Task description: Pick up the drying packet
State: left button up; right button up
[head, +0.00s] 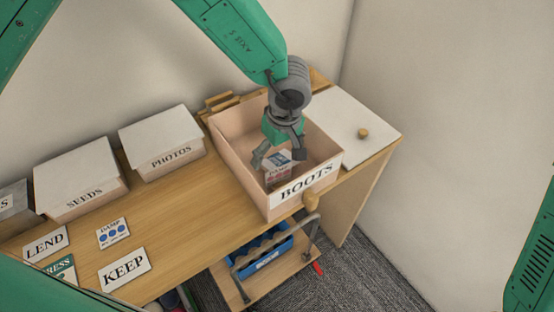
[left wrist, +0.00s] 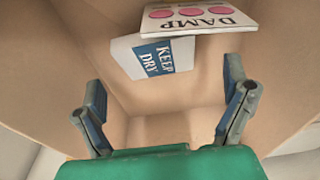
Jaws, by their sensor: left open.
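The drying packet (left wrist: 155,58), white with a blue KEEP DRY label, lies inside the BOOTS box (head: 325,172). In the left wrist view a card marked DAMP (left wrist: 200,17) with pink dots overlaps its upper edge. In the head view the packet and card show small between the fingers, and I cannot clearly separate them. My left gripper (head: 279,157) reaches down into the box, open and empty. In the left wrist view its fingers (left wrist: 166,88) are spread wide, with the packet just beyond them, not visibly touched. My right gripper is not in view.
The open box stands on a wooden bench, its lid (head: 345,113) with a knob lying at the right. Lidded PHOTOS (head: 165,140) and SEEDS (head: 85,175) boxes stand left. LEND, KEEP (head: 124,270) and dotted cards lie in front.

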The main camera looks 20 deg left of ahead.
aim_at(278, 160)
pick_arm(q)
notch_tip(278, 160, down, 3)
jog(key=shift+w+d+f, duration=0.1)
jog(key=shift+d+f, duration=0.05)
jog(key=shift+w+d+f, duration=0.1)
jog(key=shift+d, duration=0.15)
jog(key=shift+a, duration=0.25)
jog(key=c, duration=1.2)
jog(key=shift+a, duration=0.2)
jog(key=shift+c, duration=0.7)
jog(key=r, duration=0.9)
jog(key=shift+d, duration=0.25)
jog(key=shift+a+r, duration=0.2)
jog(key=shift+r, duration=0.3)
